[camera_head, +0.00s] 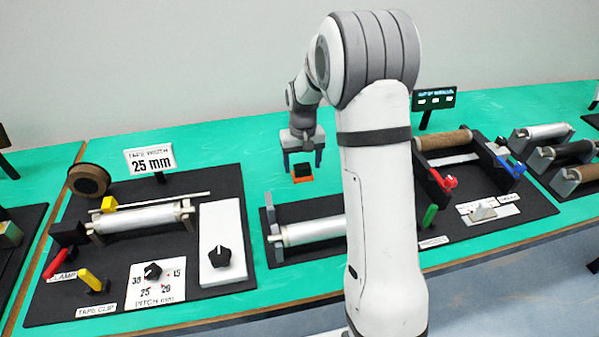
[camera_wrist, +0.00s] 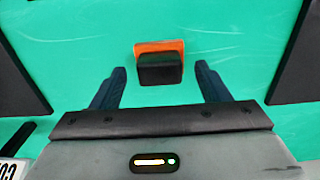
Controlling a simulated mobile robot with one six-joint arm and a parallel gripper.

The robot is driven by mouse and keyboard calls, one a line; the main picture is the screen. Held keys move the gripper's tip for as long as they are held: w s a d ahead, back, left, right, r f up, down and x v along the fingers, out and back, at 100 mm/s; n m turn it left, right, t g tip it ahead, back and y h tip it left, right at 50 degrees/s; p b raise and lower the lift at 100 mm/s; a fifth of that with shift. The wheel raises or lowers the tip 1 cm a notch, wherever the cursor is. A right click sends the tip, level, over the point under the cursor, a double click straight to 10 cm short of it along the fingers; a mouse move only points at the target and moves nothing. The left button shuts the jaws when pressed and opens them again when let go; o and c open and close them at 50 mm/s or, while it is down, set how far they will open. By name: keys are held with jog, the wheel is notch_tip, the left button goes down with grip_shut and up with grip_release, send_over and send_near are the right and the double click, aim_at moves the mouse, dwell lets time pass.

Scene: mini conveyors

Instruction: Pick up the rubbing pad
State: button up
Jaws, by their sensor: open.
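The rubbing pad (camera_head: 302,173) appears to be the small block with a black top and an orange base, on the green table behind the middle roller board. It also shows in the wrist view (camera_wrist: 160,68), near the top centre, with the orange part at its far side. My gripper (camera_head: 302,160) is over the pad and pointing down. In the wrist view my gripper (camera_wrist: 160,88) is open, with one dark finger on each side of the pad and a clear gap to both. The pad is not held. The height of the fingertips above the table is hard to tell.
A dark board with a roller (camera_head: 312,230) lies in front of the pad. A tape-width sign (camera_head: 150,161) and a brown tape roll (camera_head: 88,180) stand at left. A black display (camera_head: 436,98) stands at right. Green table around the pad is clear.

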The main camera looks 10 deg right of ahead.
aim_at(302, 165)
jog(key=shift+f, duration=0.9)
jog(key=shift+c, duration=0.2)
jog(key=c, duration=1)
notch_tip(302, 165, up, 10)
jog(key=shift+r, duration=0.1)
jog(key=shift+c, duration=0.2)
jog(key=o, duration=0.5)
jog(key=c, duration=0.3)
jog(key=shift+c, duration=0.4)
